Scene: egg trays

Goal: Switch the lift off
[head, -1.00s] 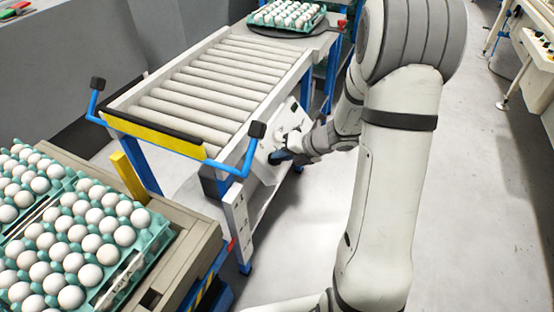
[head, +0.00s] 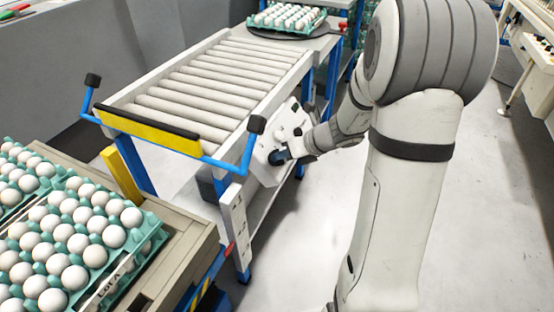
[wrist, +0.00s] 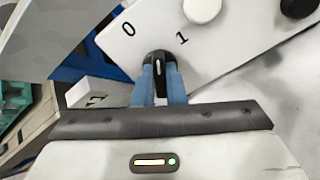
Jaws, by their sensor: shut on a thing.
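A white control panel (head: 264,168) sits on the side of the roller table; in the wrist view the panel (wrist: 110,40) is tilted and carries printed marks 0 and 1. A black rotary switch (wrist: 158,56) with a pale pointer mark sits below these marks. The pointer seems to face between 0 and 1; I cannot tell its exact setting. My gripper (wrist: 168,85) has blue fingers, shut on the switch from both sides. In the head view my gripper (head: 283,157) is at the panel, and the switch is hidden there.
A white button (wrist: 203,8) and a black knob (wrist: 298,6) are further along the panel. The roller table (head: 205,95) has a blue handle (head: 246,150) close to the panel. Egg trays (head: 140,262) stand at lower left. Floor at right is clear.

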